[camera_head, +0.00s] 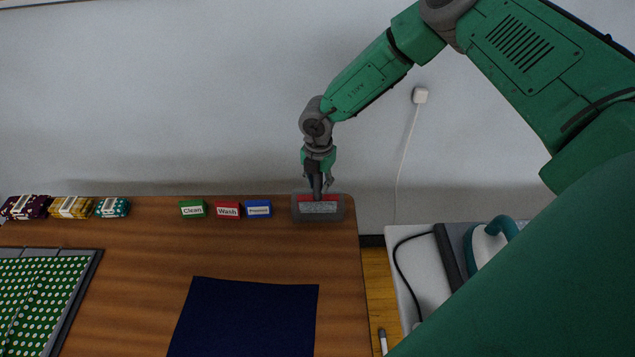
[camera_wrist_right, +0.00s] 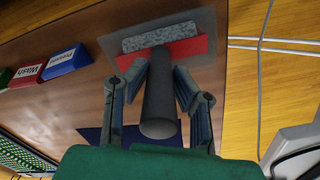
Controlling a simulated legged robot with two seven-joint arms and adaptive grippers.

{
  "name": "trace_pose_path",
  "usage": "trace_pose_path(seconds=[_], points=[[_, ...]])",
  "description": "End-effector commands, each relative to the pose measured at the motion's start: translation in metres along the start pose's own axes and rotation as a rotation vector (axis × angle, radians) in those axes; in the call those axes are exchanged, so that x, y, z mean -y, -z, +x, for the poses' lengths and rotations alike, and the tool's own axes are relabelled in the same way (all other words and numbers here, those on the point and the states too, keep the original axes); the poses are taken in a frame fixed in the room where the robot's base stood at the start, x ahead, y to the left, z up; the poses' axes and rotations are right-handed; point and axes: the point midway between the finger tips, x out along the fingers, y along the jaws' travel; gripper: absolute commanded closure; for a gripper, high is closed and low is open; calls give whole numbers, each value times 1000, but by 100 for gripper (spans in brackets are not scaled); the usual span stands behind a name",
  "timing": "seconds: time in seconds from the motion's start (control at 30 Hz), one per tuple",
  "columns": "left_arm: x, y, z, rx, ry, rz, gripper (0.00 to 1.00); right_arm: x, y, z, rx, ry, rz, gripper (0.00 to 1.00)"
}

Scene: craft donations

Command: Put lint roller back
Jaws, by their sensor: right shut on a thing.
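The lint roller shows a speckled grey roller head (camera_head: 320,207) and, in the right wrist view, a dark handle (camera_wrist_right: 160,97) pointing toward the camera. Its head lies over a grey tray (camera_head: 298,214) with a red inside, at the far right corner of the wooden table; the tray also shows in the right wrist view (camera_wrist_right: 205,20). I cannot tell whether the head touches the tray floor. My right gripper (camera_head: 318,190) is above the tray, with its fingers on both sides of the handle, shut on it; it also shows in the right wrist view (camera_wrist_right: 160,85). My left gripper is not in view.
Green, red and blue label blocks (camera_head: 228,210) stand left of the tray. Folded fabric bundles (camera_head: 70,208) lie at the far left. A navy cloth (camera_head: 245,318) and a green dotted fabric on a board (camera_head: 38,300) lie nearer. An iron (camera_head: 487,244) stands on a side surface at right.

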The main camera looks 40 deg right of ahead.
Motion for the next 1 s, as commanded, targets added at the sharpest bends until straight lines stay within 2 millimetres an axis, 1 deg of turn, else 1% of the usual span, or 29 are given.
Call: trace_pose_path(seconds=[0.13,0.17,0.2,0.5,0.63,0.67,0.77,1.0], points=[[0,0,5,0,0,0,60,0,0,6,0,0,0,100],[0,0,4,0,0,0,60,0,0,5,0,1,0,68],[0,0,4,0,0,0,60,0,0,5,0,1,0,58],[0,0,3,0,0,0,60,0,0,4,0,0,1,58],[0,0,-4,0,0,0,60,0,0,-5,0,0,0,58],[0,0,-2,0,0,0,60,-1,-1,-8,0,-2,1,58],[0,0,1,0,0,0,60,-2,-1,-26,0,-5,2,58],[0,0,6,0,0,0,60,-1,0,-79,0,-4,1,58]])
